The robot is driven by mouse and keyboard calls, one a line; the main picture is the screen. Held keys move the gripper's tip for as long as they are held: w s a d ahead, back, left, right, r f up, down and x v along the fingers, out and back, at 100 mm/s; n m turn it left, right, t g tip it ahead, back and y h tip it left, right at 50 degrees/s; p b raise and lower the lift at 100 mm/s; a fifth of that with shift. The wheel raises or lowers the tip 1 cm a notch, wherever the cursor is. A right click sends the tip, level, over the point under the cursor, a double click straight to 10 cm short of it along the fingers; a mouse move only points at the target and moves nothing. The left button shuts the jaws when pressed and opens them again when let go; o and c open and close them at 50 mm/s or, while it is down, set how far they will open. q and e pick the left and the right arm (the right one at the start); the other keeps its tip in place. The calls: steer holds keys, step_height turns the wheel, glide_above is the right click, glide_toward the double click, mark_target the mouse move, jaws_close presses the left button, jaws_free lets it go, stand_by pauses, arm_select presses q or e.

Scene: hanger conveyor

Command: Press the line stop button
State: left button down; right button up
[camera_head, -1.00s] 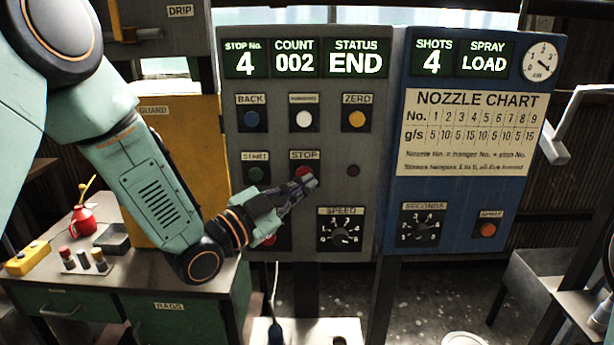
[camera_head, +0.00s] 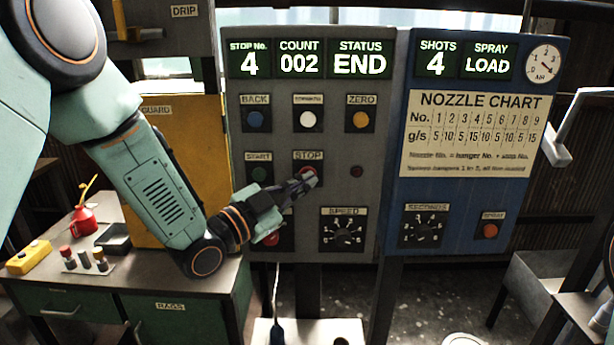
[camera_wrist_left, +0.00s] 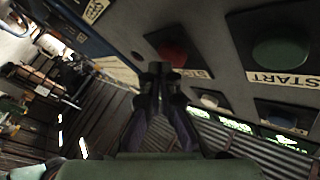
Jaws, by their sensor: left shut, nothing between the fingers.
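The red stop button (camera_head: 301,172) sits under its STOP label on the grey control panel (camera_head: 380,120). My left gripper (camera_head: 308,179) is shut and empty. Its fingertips are in front of the button and hide part of it. In the left wrist view the red stop button (camera_wrist_left: 173,53) shows beside the closed fingertips (camera_wrist_left: 160,70). I cannot tell whether the tips touch it. The STATUS display (camera_head: 360,60) reads END. My right gripper is not in view.
The green START button (camera_head: 259,174) is left of STOP. Another red button (camera_head: 271,238) lies partly behind my left gripper, and the SPEED dial (camera_head: 343,234) is below right. The blue panel (camera_head: 470,190) adjoins on the right. A cluttered bench (camera_head: 120,280) stands at lower left.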

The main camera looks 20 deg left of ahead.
arm_select(q)
steer(key=shift+d, duration=0.1)
steer(key=shift+a, duration=0.2)
steer(key=shift+w+d, duration=0.1)
steer(key=shift+d, duration=0.05)
steer(key=shift+w, duration=0.35)
steer(key=shift+s, duration=0.4)
stand_by(0.5)
steer(key=shift+s+d, duration=0.3)
steer(key=shift+s, duration=0.65)
steer(key=shift+s+d, duration=0.25)
steer(key=shift+s, duration=0.7)
steer(key=shift+s+d, duration=0.3)
steer(key=shift+s, duration=0.65)
